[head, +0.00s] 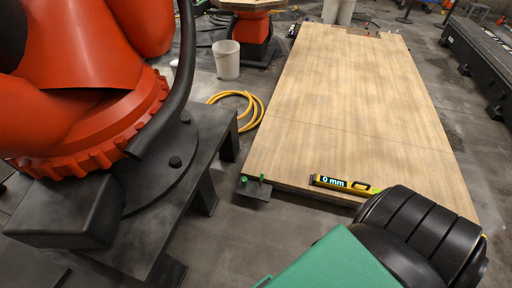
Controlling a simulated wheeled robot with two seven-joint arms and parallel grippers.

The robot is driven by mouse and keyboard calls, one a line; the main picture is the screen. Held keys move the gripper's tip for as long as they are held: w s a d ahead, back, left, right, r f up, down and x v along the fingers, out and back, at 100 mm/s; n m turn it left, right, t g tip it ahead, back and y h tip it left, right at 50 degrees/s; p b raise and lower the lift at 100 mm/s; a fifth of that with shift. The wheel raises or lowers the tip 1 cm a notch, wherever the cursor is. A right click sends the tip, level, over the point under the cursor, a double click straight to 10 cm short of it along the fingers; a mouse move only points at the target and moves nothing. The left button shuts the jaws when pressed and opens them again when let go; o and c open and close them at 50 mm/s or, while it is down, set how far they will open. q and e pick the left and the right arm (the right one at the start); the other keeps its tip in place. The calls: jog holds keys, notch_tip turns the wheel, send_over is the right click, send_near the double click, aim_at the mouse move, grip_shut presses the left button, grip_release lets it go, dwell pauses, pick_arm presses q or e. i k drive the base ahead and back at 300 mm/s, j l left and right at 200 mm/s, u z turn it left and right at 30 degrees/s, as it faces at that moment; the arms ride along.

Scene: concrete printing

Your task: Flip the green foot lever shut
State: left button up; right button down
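Two small green pieces show at the near left corner of the wooden board: one green piece (244,181) at the left and a thinner upright one (262,178) beside it. They sit on or by a small dark plate (254,191) low at the board's edge. They are too small to tell which is the foot lever or how it is set. Neither of my grippers is in view.
The large wooden board (350,100) has a yellow level (344,184) reading 0 mm near its front edge. An orange robot arm (80,110) stands left on a dark pedestal (190,160). A yellow hose (250,105) and white bucket (227,60) lie behind. A green box (335,262) and black ribbed body (425,235) fill the front.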

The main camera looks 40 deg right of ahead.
aim_at(244, 180)
jog(key=l+z, duration=0.15)
jog(key=l, duration=0.35)
jog(key=i+l+z, duration=0.15)
jog(key=l, duration=0.35)
jog(key=l+z, duration=0.1)
jog(key=z, duration=1.35)
jog(key=i+z, duration=0.1)
jog(key=z, duration=2.85)
jog(key=j+z, duration=0.15)
jog(key=z, duration=1.35)
jog(key=j+z, duration=0.1)
jog(key=z, duration=2.8)
jog(key=k+l+z, duration=0.1)
jog(key=z, duration=1.4)
jog(key=l+z, duration=0.1)
jog(key=z, duration=1.35)
